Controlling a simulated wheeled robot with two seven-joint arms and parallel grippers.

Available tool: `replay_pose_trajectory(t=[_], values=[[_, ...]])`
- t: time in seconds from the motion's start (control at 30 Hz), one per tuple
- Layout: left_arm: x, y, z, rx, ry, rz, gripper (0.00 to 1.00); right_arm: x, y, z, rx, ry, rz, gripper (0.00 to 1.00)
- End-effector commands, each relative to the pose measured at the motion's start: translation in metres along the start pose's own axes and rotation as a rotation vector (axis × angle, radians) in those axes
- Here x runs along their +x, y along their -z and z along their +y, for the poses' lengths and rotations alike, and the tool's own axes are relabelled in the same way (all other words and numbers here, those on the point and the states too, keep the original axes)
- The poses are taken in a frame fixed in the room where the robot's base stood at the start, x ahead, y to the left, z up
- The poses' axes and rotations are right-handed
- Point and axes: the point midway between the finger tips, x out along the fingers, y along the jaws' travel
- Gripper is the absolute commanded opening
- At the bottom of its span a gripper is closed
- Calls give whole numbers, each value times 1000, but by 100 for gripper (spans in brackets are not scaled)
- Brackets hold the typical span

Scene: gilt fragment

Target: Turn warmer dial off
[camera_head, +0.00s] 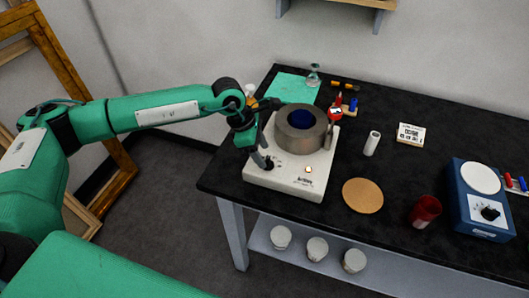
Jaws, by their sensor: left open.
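A white warmer base (283,183) with a grey metal ring-shaped pot (299,143) on top stands at the table's left end. The pot's inside looks dark blue. A small pale knob (308,169) shows on the base's front right, beside faint printing. My left gripper (264,163) is open and points down over the left front of the base. Its fingers hide part of the base there, and I cannot tell whether they touch it. A blue unit with a white round plate (480,178) and a black dial (490,213) stands at the far right. My right gripper is not in view.
The black table (330,215) also holds a round cork mat (362,195), a red cup (425,210), a white cylinder (372,143), a small printed card (411,134), a green mat (291,88) and a glass flask (313,76). Several white-lidded jars (317,249) stand on the lower shelf.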

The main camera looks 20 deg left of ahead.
Motion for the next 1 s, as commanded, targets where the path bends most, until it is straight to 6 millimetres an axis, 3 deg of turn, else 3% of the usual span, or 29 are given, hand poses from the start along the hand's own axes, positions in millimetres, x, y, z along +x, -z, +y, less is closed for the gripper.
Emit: replay_pose_trajectory(t=[0.2,0.53,0.57,0.7,0.8,1.0], values=[[23,0,0,0,0,-1,56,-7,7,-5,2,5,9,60],[28,0,0,0,0,0,56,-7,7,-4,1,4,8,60],[28,0,0,0,0,0,54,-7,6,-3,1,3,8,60],[28,0,0,0,0,-1,27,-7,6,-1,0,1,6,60],[27,0,0,0,0,-1,12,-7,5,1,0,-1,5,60],[28,0,0,-11,-4,-1,12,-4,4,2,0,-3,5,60]])
